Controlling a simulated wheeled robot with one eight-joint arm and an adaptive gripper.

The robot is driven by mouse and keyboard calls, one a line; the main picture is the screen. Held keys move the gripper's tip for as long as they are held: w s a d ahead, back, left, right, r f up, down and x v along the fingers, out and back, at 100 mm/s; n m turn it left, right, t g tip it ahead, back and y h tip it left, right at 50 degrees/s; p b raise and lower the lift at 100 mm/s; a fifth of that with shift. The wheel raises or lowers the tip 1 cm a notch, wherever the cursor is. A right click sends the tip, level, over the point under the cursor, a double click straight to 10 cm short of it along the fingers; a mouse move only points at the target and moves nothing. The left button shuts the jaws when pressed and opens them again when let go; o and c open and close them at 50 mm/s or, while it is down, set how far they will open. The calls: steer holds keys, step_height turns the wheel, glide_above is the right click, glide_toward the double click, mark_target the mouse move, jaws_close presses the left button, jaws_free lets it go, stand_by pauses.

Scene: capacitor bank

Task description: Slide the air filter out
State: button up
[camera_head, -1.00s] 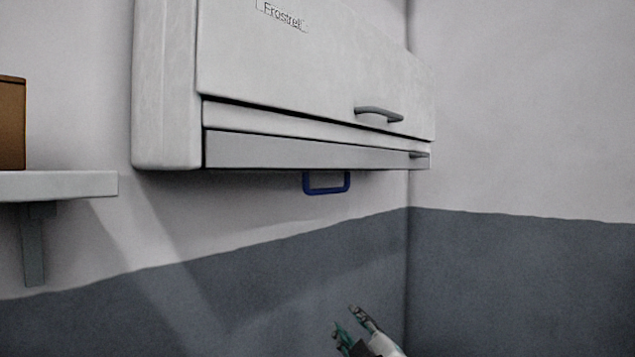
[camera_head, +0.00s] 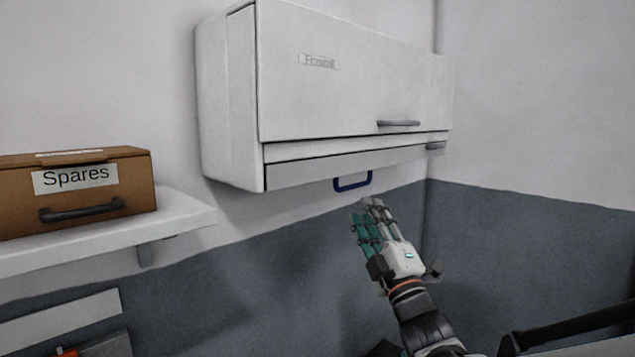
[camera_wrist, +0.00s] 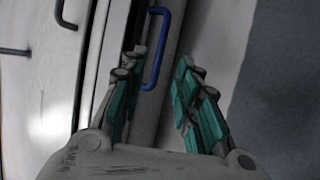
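The air filter's blue handle (camera_head: 353,182) hangs as a loop under the lower edge of the white wall unit (camera_head: 340,80). The filter body itself is not clearly visible. My gripper (camera_head: 366,212) is just below the blue handle in the head view, pointing up toward it. In the wrist view my gripper (camera_wrist: 160,88) is open, its green-padded fingers apart. The blue handle (camera_wrist: 157,48) shows there beyond and partly between the fingertips, nearer the left finger. I cannot tell whether a finger touches it.
The unit has a grey front handle (camera_head: 398,124) on its door. A white shelf (camera_head: 185,213) on the left bears a brown "Spares" box (camera_head: 130,170). A wall corner stands close to the right of the unit.

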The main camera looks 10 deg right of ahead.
mark_target(353, 186)
steer(key=p+x, duration=0.1)
steer(key=x, duration=0.8)
steer(key=shift+w+r+p, duration=0.1)
steer(key=shift+w+p, duration=0.15)
steer(key=shift+p, duration=0.05)
jaws_close()
